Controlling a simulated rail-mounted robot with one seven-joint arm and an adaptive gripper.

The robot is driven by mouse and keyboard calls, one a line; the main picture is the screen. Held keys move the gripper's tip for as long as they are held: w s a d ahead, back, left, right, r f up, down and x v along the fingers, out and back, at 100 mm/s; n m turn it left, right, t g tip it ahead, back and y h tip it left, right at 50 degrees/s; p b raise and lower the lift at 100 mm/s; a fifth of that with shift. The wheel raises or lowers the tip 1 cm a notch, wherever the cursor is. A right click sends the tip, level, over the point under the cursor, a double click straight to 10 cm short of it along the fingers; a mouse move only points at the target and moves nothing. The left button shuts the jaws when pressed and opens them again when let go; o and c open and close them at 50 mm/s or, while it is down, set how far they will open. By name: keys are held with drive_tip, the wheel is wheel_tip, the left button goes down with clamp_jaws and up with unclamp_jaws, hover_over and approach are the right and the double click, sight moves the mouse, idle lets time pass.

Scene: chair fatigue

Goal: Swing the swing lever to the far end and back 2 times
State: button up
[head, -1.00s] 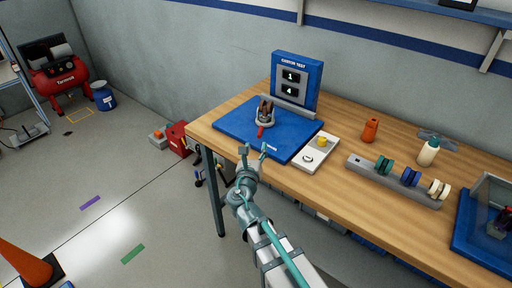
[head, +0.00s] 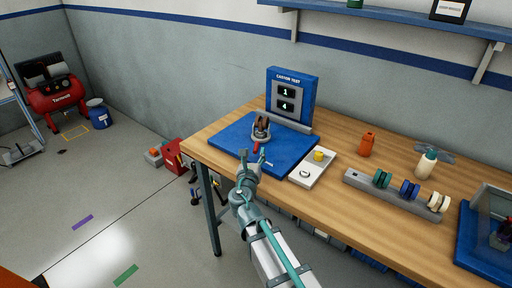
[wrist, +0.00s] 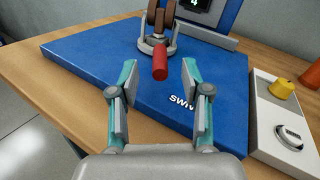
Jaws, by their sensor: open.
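The swing lever has a red grip (wrist: 160,62) that points toward me from the caster fixture (wrist: 158,38) on the blue base plate (head: 236,147). In the head view the red grip (head: 257,147) shows just in front of the caster. My gripper (head: 253,156) is in front of the lever over the plate's front edge. In the wrist view my gripper (wrist: 158,82) is open, with its two teal-and-grey fingers on either side of the red grip's line. The grip lies a little beyond the fingertips, and nothing is held. The blue display panel (head: 291,93) shows 1 above 4.
A white control box (head: 307,174) with a yellow button (head: 320,156) and a round knob stands right of the plate. Farther right are an orange bottle (head: 366,143), a rack of coloured wheels (head: 392,192) and a white bottle (head: 426,163).

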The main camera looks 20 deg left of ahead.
drive_tip(key=shift+x, duration=2)
clamp_jaws()
